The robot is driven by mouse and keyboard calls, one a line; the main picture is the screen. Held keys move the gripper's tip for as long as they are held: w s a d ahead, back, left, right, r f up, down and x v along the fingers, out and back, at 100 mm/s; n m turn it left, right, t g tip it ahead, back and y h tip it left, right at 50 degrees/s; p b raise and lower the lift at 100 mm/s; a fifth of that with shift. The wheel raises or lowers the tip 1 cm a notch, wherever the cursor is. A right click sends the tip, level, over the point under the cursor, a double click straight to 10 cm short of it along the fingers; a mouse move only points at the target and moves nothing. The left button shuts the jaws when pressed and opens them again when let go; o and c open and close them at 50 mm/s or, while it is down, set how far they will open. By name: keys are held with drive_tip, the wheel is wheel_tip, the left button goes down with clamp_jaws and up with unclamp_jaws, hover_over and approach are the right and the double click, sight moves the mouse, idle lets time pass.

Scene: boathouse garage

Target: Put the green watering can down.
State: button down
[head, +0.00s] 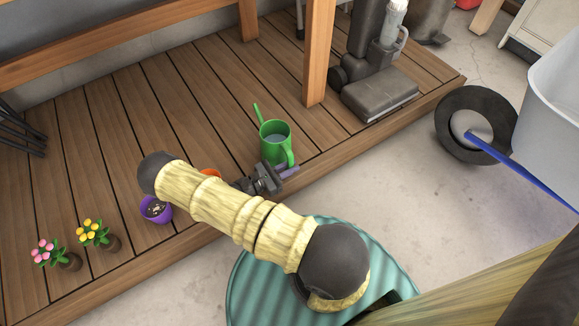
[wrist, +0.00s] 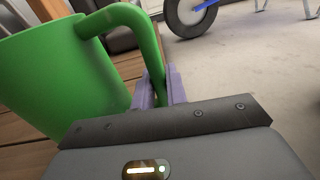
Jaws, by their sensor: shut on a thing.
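The green watering can (head: 274,146) is upright at the front edge of the wooden deck (head: 185,85), its spout pointing up and to the left. It also shows large in the wrist view (wrist: 60,80), with its handle running down between the fingers. My gripper (head: 287,172) is shut on the handle; its purple fingertips (wrist: 160,90) sit on both sides of the handle's lower part. The can's base is partly hidden by my arm and gripper, so I cannot tell whether it touches the deck.
A purple pot (head: 156,211) and an orange thing (head: 209,173) are left of the can, partly behind my arm. Pink flowers (head: 43,252) and yellow flowers (head: 93,232) lie further left. A wooden post (head: 319,55) and a grey vacuum-like machine (head: 378,95) stand behind right. Much of the deck is bare.

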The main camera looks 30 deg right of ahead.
drive_tip(key=shift+f, duration=0.5)
drive_tip(key=shift+f+b, duration=0.25)
drive_tip(key=shift+b, duration=0.1)
idle(0.3)
drive_tip(key=c, duration=1.4)
unclamp_jaws()
drive_tip(key=shift+o, duration=0.4)
drive_tip(key=shift+f, duration=0.1)
drive_tip(key=c, duration=0.4)
drive_tip(key=shift+a, duration=0.8)
